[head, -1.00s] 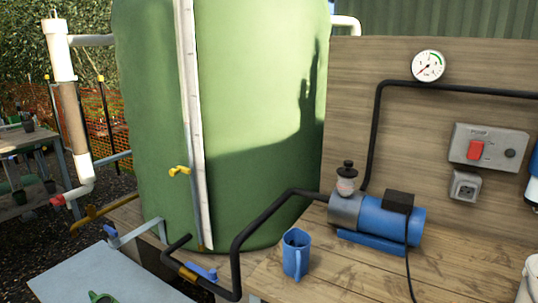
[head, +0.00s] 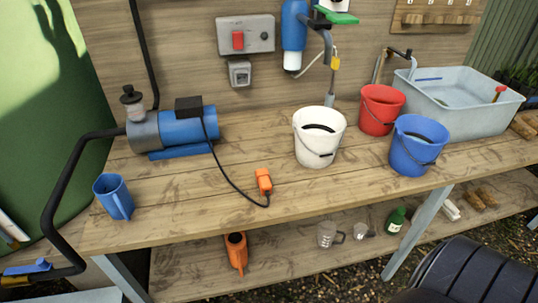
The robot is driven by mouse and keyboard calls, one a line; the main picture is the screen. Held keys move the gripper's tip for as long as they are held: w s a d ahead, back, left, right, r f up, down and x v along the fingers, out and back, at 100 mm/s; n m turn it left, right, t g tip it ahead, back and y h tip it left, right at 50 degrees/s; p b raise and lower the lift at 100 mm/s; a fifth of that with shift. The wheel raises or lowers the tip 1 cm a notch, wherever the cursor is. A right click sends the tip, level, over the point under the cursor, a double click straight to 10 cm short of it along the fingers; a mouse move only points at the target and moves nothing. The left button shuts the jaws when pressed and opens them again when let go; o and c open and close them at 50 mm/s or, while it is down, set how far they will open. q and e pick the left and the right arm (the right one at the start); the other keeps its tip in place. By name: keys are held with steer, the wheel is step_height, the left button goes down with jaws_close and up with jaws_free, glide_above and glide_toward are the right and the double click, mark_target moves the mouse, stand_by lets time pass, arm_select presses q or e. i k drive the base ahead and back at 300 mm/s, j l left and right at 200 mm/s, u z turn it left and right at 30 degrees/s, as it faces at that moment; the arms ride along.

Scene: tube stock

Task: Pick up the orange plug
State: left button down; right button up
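The orange plug (head: 264,182) lies on the wooden bench top (head: 230,190), near its front edge. A black cable (head: 234,184) runs from it back to the blue pump (head: 186,130). Neither of my grippers shows in the head view. A black ribbed shape at the lower right corner is cut off by the frame, and I cannot tell what it is.
A blue jug (head: 114,197) stands left of the plug. White (head: 318,138), red (head: 381,110) and blue (head: 416,147) buckets stand to the right, before a grey basin (head: 462,108). A wall socket (head: 239,73) is behind. An orange container (head: 236,254) sits on the lower shelf.

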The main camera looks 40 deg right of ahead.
mark_target(261, 176)
steer(key=z, duration=1.05)
